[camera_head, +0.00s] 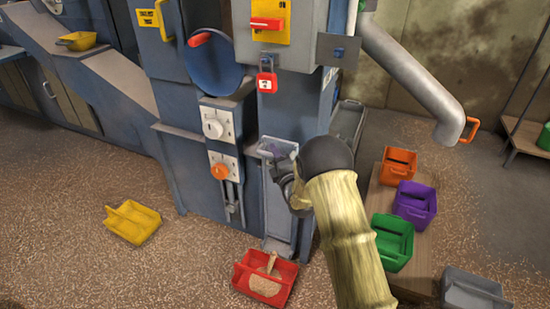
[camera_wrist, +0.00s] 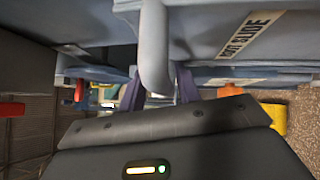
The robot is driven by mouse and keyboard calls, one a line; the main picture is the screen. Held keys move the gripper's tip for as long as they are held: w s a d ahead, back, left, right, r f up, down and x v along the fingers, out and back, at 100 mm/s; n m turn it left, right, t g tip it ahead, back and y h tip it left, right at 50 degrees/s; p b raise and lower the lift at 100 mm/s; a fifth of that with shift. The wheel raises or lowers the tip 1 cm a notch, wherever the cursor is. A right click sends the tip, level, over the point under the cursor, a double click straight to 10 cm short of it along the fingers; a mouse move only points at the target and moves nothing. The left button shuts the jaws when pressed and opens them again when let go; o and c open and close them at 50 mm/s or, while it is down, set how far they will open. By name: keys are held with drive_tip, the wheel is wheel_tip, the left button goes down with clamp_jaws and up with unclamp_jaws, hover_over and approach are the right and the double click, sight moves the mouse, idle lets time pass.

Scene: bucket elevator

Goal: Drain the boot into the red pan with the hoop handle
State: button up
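The red pan (camera_head: 240,276) sits on the floor below the elevator's boot (camera_head: 180,185), with tan grain (camera_head: 265,285) in it. A narrow streak of grain reaches down to it from the chute foot. No hoop handle is clear on it. In the wrist view, my gripper (camera_wrist: 158,92) has its purple fingers on either side of a grey-blue bar handle (camera_wrist: 155,45), close against it. A label (camera_wrist: 250,35) reading like "BOOT SLIDE" is beside the handle. In the head view my arm hides most of the handle and fingers.
Orange (camera_head: 397,166), purple (camera_head: 414,204) and green (camera_head: 393,242) pans stand on a low board at right, with a grey pan (camera_head: 472,290) nearer. A yellow pan (camera_head: 132,222) lies on grain-strewn floor at left. A red padlock (camera_head: 267,83) hangs above my arm.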

drive_tip(key=shift+o, duration=0.2)
drive_tip(key=shift+f, duration=0.15)
drive_tip(key=shift+s+d, duration=0.1)
drive_tip(key=shift+s, duration=0.1)
drive_tip(key=p+v, duration=0.1)
drive_tip(key=v, duration=1.6)
drive_tip(key=shift+p, duration=0.35)
